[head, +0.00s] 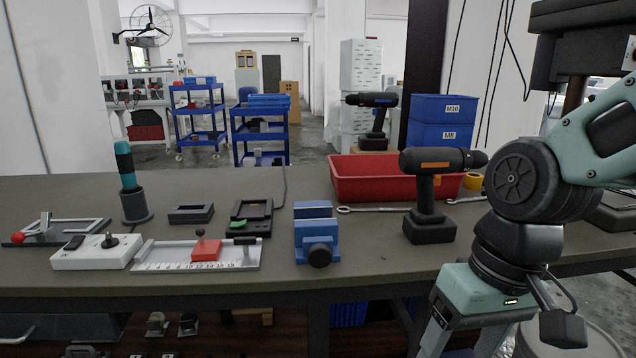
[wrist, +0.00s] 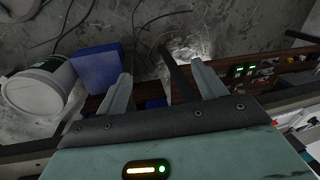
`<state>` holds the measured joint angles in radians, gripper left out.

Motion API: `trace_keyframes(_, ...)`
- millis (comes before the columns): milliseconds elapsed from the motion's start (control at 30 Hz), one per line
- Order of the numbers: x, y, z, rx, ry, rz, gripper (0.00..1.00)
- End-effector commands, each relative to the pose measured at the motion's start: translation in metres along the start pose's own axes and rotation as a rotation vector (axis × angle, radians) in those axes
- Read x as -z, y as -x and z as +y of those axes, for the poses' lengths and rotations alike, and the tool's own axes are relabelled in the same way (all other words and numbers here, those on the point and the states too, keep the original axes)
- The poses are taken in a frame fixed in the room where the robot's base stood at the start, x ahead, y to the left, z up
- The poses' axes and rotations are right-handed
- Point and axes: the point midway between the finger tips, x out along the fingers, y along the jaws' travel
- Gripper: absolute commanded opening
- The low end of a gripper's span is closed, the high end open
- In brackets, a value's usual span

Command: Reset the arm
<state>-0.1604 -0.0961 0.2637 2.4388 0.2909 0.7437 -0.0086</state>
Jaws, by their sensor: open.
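My gripper (wrist: 161,80) shows in the wrist view with its two fingers spread wide apart and nothing between them. It is open and empty and faces the floor area beside the workbench. In the head view my arm hangs at the right, in front of the workbench (head: 120,190) edge, with the wrist pointing down. The fingertips are outside the head view.
On the bench stand a black drill (head: 430,190), a blue vise (head: 316,235), a red bin (head: 350,180), a slide fixture with a red block (head: 206,250) and a blue-handled tool (head: 126,165). A white bucket (wrist: 38,90) and blue bin (wrist: 97,68) are near my gripper.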

Motion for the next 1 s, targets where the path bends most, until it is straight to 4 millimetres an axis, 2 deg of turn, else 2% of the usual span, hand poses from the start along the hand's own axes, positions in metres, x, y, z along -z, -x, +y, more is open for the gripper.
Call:
trace_keyframes(33,-0.012,-0.013,-0.009,-0.021,0.076,-0.015,0.70)
trace_keyframes(100,-0.026,-0.024,-0.017,-0.048,0.167,-0.027,0.70)
trace_keyframes(367,-0.072,-0.059,-0.037,-0.129,0.472,-0.057,0.70)
trace_keyframes(400,-0.069,-0.042,-0.039,-0.126,0.457,-0.054,0.70)
trace_keyframes(767,-0.065,0.016,-0.049,-0.124,0.448,-0.054,0.70)
trace_keyframes(1000,-0.063,0.085,-0.062,-0.124,0.446,-0.054,0.70)
